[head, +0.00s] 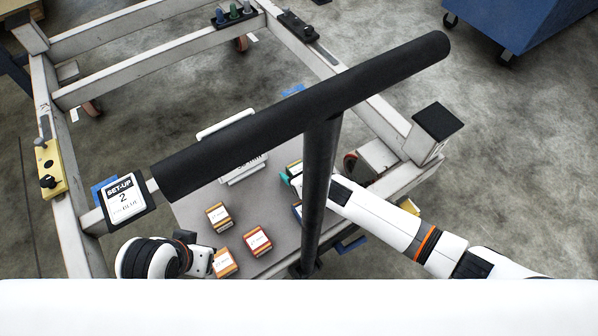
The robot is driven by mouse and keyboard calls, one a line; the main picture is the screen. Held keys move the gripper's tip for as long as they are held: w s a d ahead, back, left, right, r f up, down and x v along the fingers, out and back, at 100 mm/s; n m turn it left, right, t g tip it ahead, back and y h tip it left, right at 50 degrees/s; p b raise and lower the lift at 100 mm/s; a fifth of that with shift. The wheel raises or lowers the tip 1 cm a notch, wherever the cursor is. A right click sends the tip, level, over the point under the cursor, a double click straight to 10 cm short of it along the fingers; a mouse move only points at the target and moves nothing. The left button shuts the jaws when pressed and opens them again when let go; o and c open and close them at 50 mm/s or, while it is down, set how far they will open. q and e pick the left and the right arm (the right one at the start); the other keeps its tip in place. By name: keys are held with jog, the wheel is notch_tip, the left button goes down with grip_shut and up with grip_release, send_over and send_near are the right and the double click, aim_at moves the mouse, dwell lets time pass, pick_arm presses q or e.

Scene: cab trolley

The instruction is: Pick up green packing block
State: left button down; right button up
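A small block with a green side and a yellowish edge (293,170) sits on the grey tray (190,205), just left of the black post, and is partly hidden by it. My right gripper (325,186) reaches in from the right at the post, close to the green block. The post covers its fingertips, so I cannot tell whether it touches the block or is open. My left gripper (207,263) is low at the left of the tray, beside an orange-sided block (224,263). Its fingers are too small to read.
A thick black bar (300,115) and its post (319,190) cross in front of the tray. Other blocks (218,217) (257,241) lie on the tray. A white sign holder (243,165) stands at its back. Trolley rails (150,65) surround it.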

jog(key=c, duration=1.1)
jog(key=shift+o, duration=0.2)
jog(key=shift+r, duration=0.1)
